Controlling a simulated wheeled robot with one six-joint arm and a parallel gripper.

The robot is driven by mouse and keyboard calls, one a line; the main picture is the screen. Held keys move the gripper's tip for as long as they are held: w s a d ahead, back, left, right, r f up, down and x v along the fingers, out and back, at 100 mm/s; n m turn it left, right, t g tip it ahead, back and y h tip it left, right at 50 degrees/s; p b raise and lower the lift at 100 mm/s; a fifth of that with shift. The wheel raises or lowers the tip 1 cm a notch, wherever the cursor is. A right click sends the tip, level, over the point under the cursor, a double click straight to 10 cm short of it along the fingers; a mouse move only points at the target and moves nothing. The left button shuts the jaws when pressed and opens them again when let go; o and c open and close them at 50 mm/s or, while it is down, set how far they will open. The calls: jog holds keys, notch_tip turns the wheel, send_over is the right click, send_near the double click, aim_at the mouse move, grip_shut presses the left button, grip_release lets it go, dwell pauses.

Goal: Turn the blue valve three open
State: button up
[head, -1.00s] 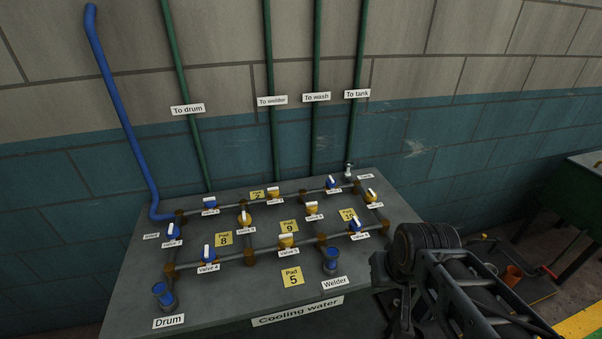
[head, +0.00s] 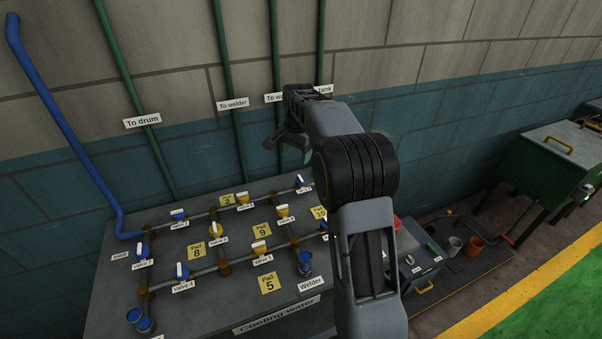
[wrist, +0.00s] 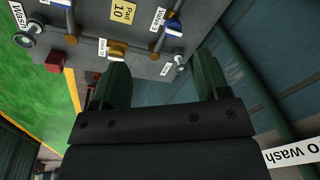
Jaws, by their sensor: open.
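Valve three is a blue valve (head: 300,182) with a white handle, on the back pipe run at the right of the panel, close beside my arm in the head view. In the wrist view the blue valve (wrist: 174,27) sits at the top beside its "Valve 3" label; I cannot tell the handle's exact angle. My gripper (head: 289,148) is raised above the back of the panel, in front of the wall. In the wrist view my gripper (wrist: 163,63) has its fingers wide apart with nothing between them. It is apart from the valve.
Several blue and yellow valves, such as yellow Valve 2 (head: 243,198), stand close together on the grey bench (head: 110,310). Green pipes (head: 230,90) run up the wall behind. My arm hides the bench's right part. A green cabinet (head: 560,155) stands far right.

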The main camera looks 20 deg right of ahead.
aim_at(301, 177)
jog(key=w+d+f+m+p, duration=0.2)
jog(key=w+d+f+m, duration=0.2)
jog(key=w+d+f, duration=0.15)
jog(key=shift+g, duration=0.4)
jog(key=f, duration=0.4)
jog(key=w+f+p, duration=0.1)
jog(key=f, duration=0.3)
jog(key=w+f+p, duration=0.1)
jog(key=f, duration=0.4)
jog(key=shift+w+a, duration=0.1)
jog(key=shift+a, duration=0.2)
jog(key=shift+c, duration=0.5)
jog(key=shift+f, duration=0.1)
jog(key=c, duration=0.8)
